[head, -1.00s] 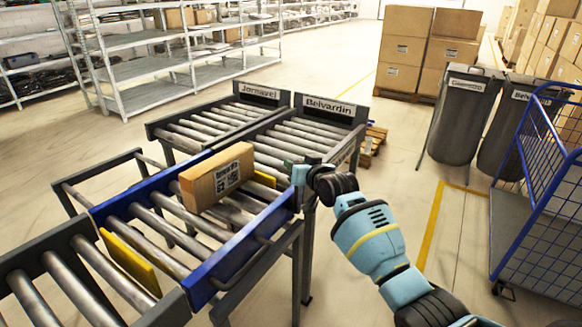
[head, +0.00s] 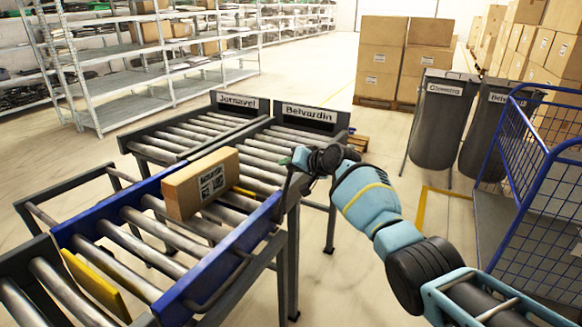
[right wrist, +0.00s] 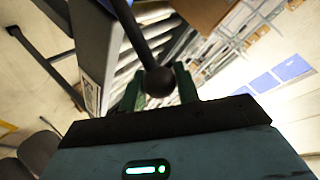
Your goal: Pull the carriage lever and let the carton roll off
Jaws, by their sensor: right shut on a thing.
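The carton (head: 200,184), brown with a printed label, sits on the rollers of the blue-sided carriage (head: 225,258), near its far end. A yellow plate (head: 243,192) shows as a thin strip just beyond the carton. My right gripper (head: 300,157) is at the carriage's far right corner. In the right wrist view, its green fingers are shut on the black ball knob of the carriage lever (right wrist: 160,80), and the lever's dark rod runs up from it. In the head view the gripper mostly hides the lever. My left gripper is not in view.
Roller lanes signed Jormavel (head: 237,103) and Belvardin (head: 309,116) lie beyond the carriage. Another yellow plate (head: 95,285) stands at the carriage's near end. A blue wire cage cart (head: 530,190) and grey bins (head: 440,125) stand right, with open floor between.

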